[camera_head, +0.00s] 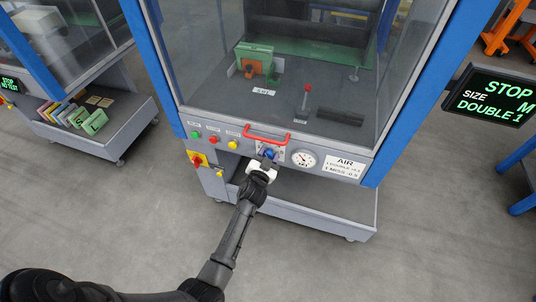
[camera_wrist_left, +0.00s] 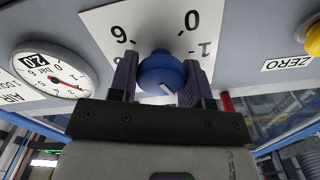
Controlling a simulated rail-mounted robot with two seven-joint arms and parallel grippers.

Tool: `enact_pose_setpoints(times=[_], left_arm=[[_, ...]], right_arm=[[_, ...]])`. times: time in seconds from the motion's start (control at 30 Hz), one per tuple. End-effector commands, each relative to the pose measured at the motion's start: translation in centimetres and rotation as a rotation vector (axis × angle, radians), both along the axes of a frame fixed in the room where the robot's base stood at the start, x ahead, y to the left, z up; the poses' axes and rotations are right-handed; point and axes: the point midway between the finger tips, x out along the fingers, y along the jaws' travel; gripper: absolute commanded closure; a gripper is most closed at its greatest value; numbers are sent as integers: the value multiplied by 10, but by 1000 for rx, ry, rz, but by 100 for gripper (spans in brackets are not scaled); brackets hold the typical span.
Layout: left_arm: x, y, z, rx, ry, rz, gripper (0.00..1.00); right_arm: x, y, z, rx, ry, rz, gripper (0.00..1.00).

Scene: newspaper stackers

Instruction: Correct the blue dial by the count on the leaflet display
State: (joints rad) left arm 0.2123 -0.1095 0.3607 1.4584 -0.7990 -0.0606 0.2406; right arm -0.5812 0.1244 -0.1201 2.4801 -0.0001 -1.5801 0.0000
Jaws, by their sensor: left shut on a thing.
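The blue dial (camera_head: 269,153) is on the front panel of the machine, between the buttons and a gauge. In the left wrist view the blue dial (camera_wrist_left: 162,73) sits between the two fingers of my left gripper (camera_wrist_left: 160,82). The gripper is shut on it; its white pointer mark faces down and right. The scale plate (camera_wrist_left: 125,22) around it shows numbers such as 6, 0 and 1, partly hidden by the fingers. In the head view my left gripper (camera_head: 262,168) is at the dial. The display (camera_head: 495,97) at the right reads STOP, SIZE M, DOUBLE 1. My right gripper is not in view.
A round gauge (camera_head: 304,158) is right of the dial, with an AIR label (camera_head: 345,166) beside it. A red handle (camera_head: 267,135) is just above. Green, red and yellow buttons (camera_head: 232,144) are left. A lower shelf (camera_head: 300,213) juts out below the panel.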

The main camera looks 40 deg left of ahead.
Motion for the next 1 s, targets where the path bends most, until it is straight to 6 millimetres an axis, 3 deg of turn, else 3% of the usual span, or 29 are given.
enact_pose_setpoints(times=[0.3, 0.33, 0.57, 1.0], left_arm=[[0, 0, 0, 11, 5, 0, 79], [0, 0, 0, 11, 5, 0, 54], [0, 0, 0, 10, 5, 0, 32], [-5, -5, 1, 10, 5, -4, 32]], right_arm=[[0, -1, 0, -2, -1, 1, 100], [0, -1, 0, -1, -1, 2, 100], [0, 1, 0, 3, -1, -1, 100], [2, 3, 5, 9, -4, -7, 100]])
